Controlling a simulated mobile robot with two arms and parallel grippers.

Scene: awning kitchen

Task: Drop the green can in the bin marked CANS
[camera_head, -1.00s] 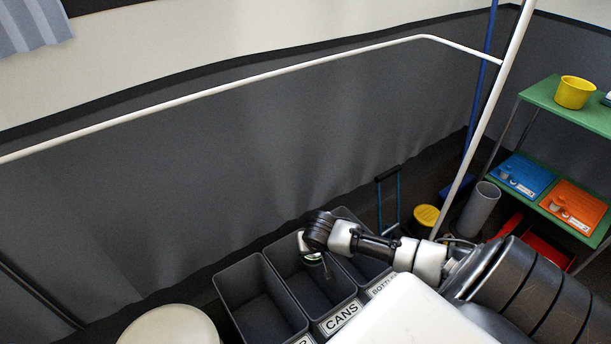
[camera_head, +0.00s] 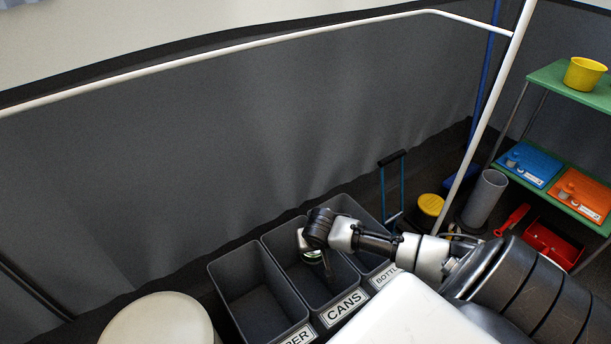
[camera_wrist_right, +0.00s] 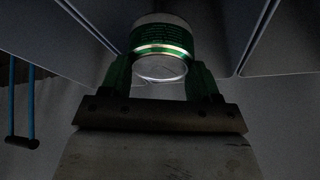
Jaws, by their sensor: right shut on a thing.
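My right gripper (camera_wrist_right: 160,82) is shut on the green can (camera_wrist_right: 160,42), which sits between its fingers in the right wrist view. In the head view the right arm reaches in from the right, and the gripper (camera_head: 318,258) hangs over the opening of the middle bin, marked CANS (camera_head: 344,307). Only a small part of the can shows there, below the wrist. I cannot tell how far it is below the rim. My left gripper is not in view.
A bin with a label ending in BER (camera_head: 245,285) stands left of the CANS bin. The bottles bin (camera_head: 352,215) stands right of it. A white rail (camera_head: 250,50) runs behind. A green shelf (camera_head: 562,90) and a grey cylinder (camera_head: 484,198) are at the right.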

